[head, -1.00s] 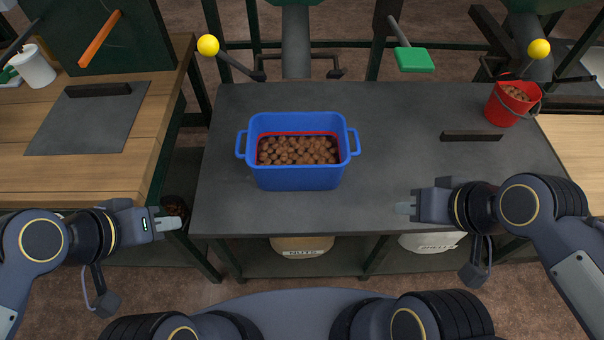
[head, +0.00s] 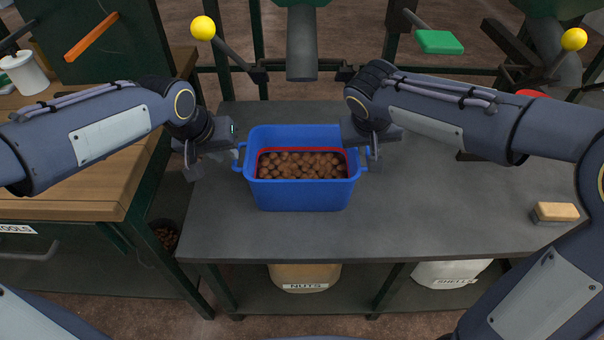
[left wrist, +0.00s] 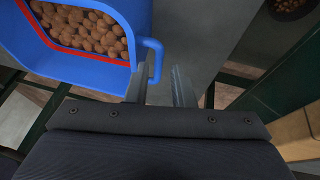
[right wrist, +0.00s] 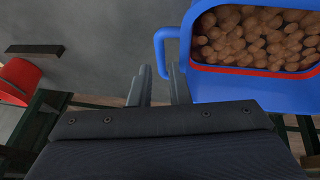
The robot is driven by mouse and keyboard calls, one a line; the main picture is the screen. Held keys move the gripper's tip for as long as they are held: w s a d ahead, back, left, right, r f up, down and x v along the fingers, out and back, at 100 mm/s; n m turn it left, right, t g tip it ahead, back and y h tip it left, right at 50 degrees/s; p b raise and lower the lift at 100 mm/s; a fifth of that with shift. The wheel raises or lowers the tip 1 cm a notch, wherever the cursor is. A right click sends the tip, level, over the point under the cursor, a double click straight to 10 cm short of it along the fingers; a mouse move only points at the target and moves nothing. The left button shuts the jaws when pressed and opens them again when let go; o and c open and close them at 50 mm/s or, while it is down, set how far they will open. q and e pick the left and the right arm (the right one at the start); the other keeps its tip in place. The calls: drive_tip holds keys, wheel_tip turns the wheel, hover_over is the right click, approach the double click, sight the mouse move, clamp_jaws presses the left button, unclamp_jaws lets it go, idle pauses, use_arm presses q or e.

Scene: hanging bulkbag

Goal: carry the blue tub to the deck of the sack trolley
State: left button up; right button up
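The blue tub (head: 302,195), filled with brown nuts and with a red line inside its rim, stands upright on the grey bench top (head: 420,225). My left gripper (head: 232,154) is open at the tub's left handle (left wrist: 156,58); in the left wrist view its fingertips are on either side of the handle's end. My right gripper (head: 372,150) is open at the right handle (right wrist: 159,50); in the right wrist view the handle's end lies between its fingertips. Whether the fingers touch the handles cannot be told. No sack trolley is recognisable in these views.
A wooden bench (head: 70,195) stands to the left across a narrow gap. A brush (head: 555,212) lies near the grey bench's right edge. A red bucket (right wrist: 18,80) is at the right. A grey pipe (head: 302,45) hangs behind the tub. Labelled sacks sit below.

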use_arm(q)
drive_tip(key=shift+d, duration=0.1)
use_arm(e)
drive_tip(key=shift+w, duration=0.1)
